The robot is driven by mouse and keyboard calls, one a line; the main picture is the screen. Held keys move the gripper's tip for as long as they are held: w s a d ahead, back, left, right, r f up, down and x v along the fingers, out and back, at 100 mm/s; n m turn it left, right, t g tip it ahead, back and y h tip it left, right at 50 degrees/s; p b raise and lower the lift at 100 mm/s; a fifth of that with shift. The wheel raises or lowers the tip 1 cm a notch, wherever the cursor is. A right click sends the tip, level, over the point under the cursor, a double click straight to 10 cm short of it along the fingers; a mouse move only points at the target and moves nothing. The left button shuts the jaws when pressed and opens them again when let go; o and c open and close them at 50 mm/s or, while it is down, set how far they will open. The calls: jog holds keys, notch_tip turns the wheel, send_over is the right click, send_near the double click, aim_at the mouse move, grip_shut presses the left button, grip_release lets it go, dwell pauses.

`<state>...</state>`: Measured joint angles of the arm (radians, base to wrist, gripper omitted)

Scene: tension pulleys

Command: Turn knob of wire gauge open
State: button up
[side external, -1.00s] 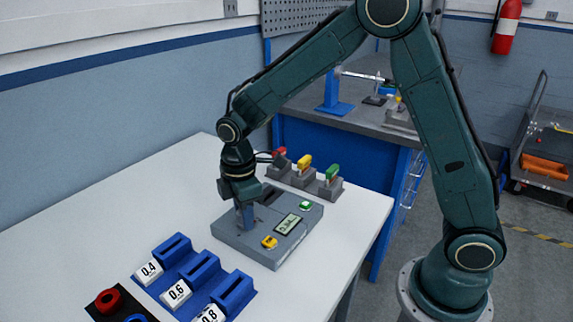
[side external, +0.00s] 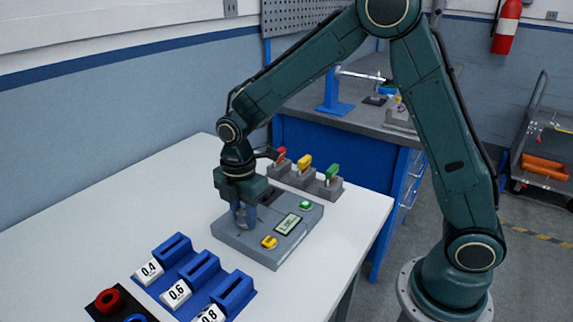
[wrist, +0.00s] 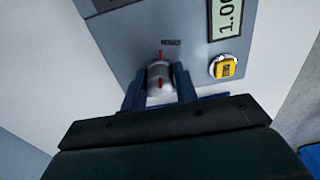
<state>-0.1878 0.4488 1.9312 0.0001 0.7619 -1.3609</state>
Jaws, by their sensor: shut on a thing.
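The wire gauge is a flat grey box (side external: 262,251) on the white table, with a lit display (side external: 288,225), a yellow button (side external: 269,242) and a green button (side external: 305,205). Its knob (wrist: 160,84) is a silvery cylinder with a red line, seen in the wrist view. My gripper (side external: 243,224) points down at the gauge's left part. In the wrist view its two blue-grey fingers (wrist: 160,74) are shut on the knob, one on each side. The display (wrist: 226,18) there starts with "1.0"; the rest is cut off.
Blue slotted holders labelled 0.4 (side external: 149,271), 0.6 (side external: 176,293) and 0.8 stand in front of the gauge. Red, yellow and green handled pieces stand in grey blocks (side external: 304,181) behind it. A black tray (side external: 113,310) with coloured rings is at front left.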

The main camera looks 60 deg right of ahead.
aim_at(243, 211)
jog(key=o, duration=1)
jog(key=shift+c, duration=0.2)
jog(key=shift+r, duration=0.1)
notch_tip(243, 211, up, 14)
